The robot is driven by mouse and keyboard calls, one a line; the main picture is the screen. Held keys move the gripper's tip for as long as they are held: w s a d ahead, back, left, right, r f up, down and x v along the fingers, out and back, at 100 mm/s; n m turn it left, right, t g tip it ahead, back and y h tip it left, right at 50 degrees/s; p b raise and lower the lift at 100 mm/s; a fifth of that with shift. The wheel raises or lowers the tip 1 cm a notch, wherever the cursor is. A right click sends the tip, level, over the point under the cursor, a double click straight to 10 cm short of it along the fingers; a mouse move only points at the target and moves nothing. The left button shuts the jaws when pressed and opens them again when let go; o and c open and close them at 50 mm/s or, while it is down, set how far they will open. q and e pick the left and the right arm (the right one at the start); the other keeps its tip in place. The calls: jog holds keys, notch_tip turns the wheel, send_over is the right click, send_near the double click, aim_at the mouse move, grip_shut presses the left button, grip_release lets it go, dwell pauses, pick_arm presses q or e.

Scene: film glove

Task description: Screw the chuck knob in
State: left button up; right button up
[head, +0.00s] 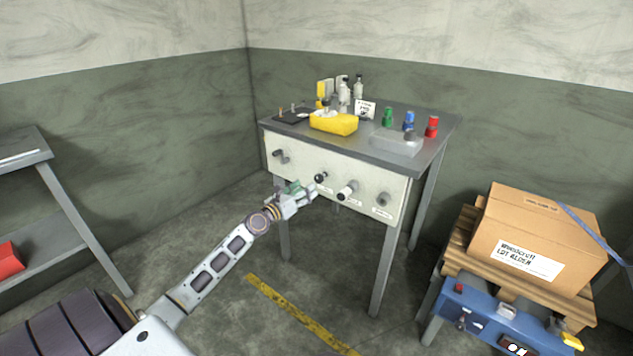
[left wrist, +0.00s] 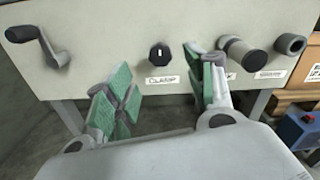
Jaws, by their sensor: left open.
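My left gripper (head: 303,191) is open and empty in front of the cream panel (head: 298,167) of the workbench. In the left wrist view its green-padded fingers (left wrist: 163,88) stand apart, left and right of a black round knob (left wrist: 160,54) with a white mark. They do not appear to touch it. To the right a light cylindrical knob with a dark end (left wrist: 243,55) sticks out of the panel; the right finger partly covers its left side.
A crank handle (left wrist: 40,45) sticks out at the panel's left. The bench top holds a yellow box (head: 334,123), bottles and coloured pieces. A blue cart (head: 485,318) and a carton (head: 537,238) on a pallet stand at right. Floor before the bench is clear.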

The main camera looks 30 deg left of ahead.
aim_at(317, 180)
pick_arm(q)
jog(key=shift+w+d+b, duration=0.2)
jog(key=shift+w+b, duration=0.15)
jog(key=shift+w, duration=2.2)
jog(key=shift+w+d+b, duration=0.1)
jog(key=shift+w+b, duration=0.25)
jog(key=shift+w, duration=1.05)
pick_arm(e)
jog(key=shift+a+r, duration=0.2)
jog(key=shift+r, duration=1)
pick_arm(q)
jog(key=c, duration=1)
pick_arm(e)
jog(key=shift+f, duration=0.1)
